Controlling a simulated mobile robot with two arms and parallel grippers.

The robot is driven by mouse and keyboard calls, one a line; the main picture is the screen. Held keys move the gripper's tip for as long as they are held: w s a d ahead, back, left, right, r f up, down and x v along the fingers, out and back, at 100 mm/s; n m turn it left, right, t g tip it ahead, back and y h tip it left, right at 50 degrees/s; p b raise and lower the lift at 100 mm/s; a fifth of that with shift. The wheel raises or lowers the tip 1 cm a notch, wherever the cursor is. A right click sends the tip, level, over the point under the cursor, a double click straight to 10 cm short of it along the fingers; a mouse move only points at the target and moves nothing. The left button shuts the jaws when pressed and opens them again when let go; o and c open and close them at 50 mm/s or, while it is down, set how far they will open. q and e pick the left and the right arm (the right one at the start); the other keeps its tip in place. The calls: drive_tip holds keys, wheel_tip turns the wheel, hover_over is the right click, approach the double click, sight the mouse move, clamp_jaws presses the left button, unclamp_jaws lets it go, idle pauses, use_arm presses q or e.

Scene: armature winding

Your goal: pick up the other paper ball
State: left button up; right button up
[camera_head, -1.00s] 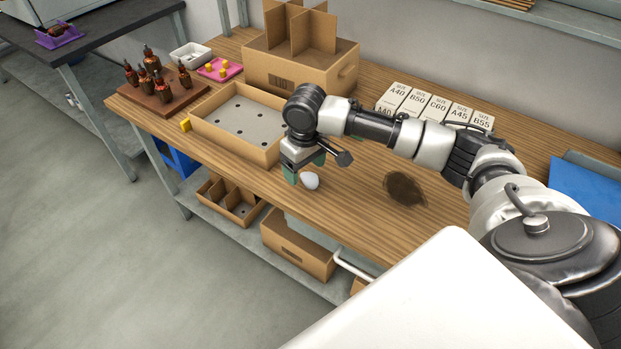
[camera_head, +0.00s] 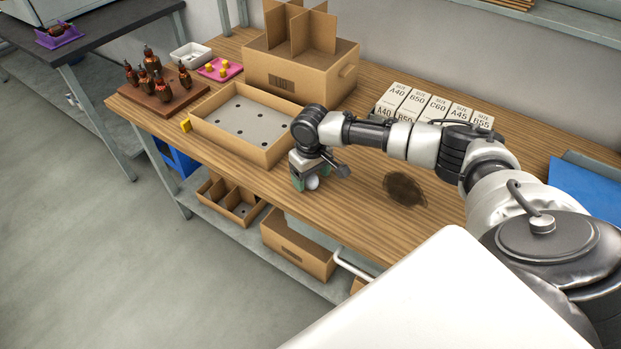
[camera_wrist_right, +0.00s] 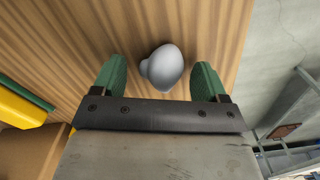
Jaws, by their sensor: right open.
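The paper ball (camera_head: 312,183) is a small white lump on the wooden table near its front edge. My right gripper (camera_head: 309,181) is lowered over it, and its green fingers stand on either side of the ball. In the right wrist view the paper ball (camera_wrist_right: 164,68) lies between the two open green fingertips (camera_wrist_right: 158,80), with a gap on both sides. The gripper is open and empty. The gripper partly covers the ball in the head view. My left gripper is not in view.
A shallow cardboard tray (camera_head: 272,156) with a perforated grey insert stands just left of my right gripper. A divided cardboard box (camera_head: 290,80) stands behind it. White size-labelled boxes (camera_head: 430,104) line the back. A dark stain (camera_head: 405,189) marks the bare table at right.

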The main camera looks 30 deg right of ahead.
drive_tip(key=shift+f, duration=0.3)
drive_tip(key=shift+c, duration=0.5)
drive_tip(key=c, duration=0.9)
drive_tip(key=shift+r, duration=0.1)
